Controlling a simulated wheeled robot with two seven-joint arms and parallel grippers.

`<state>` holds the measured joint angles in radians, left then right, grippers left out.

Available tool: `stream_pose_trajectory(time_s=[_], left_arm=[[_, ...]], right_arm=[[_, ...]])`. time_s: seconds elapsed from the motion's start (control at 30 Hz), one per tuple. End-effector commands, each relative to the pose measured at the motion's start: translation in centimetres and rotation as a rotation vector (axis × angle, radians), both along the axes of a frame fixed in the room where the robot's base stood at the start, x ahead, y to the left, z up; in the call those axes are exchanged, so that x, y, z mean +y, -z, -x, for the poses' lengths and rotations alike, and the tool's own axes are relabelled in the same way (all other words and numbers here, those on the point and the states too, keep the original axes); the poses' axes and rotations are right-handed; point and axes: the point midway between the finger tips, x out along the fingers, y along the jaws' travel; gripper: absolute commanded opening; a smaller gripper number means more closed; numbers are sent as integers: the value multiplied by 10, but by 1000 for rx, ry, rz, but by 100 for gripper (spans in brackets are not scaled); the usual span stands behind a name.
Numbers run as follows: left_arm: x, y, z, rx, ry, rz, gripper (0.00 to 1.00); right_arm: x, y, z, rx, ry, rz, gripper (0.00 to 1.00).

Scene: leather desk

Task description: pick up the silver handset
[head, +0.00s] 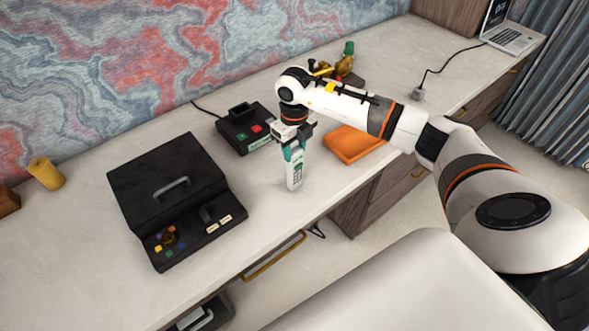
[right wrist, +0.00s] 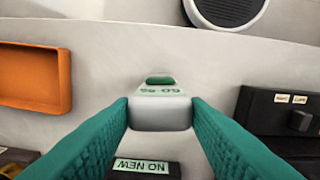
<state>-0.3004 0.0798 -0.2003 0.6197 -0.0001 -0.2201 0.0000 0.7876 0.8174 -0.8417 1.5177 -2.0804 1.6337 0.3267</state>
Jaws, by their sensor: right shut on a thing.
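The silver handset (head: 295,172) is upright in the head view, with a dark keypad and a small green screen on its front. My right gripper (head: 293,150) is shut on its upper end from above. In the right wrist view the handset (right wrist: 160,115) sits between the two green fingers, with a pale green label near its far end. Whether its lower end touches the desk, I cannot tell. My left gripper is not in view.
A black box with red and green buttons (head: 243,135) stands behind the handset. An orange tray (head: 353,144) lies to its right. A large black case (head: 165,180) stands to the left. The desk's front edge is close in front.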

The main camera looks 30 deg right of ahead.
Motion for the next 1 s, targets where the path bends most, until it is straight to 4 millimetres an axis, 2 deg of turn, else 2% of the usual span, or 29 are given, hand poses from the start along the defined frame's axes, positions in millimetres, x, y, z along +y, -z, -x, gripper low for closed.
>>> stream_pose_trajectory(time_s=[0.03,0.1,0.37,0.47,0.8,1.0], left_arm=[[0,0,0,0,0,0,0],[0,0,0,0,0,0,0],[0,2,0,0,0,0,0],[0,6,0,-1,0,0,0],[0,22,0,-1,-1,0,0],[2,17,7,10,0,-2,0]], right_arm=[[0,0,0,0,0,0,8],[0,-1,0,-1,0,0,0],[0,-5,-1,-3,0,0,0],[0,-17,-1,-5,-1,-1,0],[0,-82,-1,-6,0,-1,0],[0,-103,-1,-2,-14,0,0]])
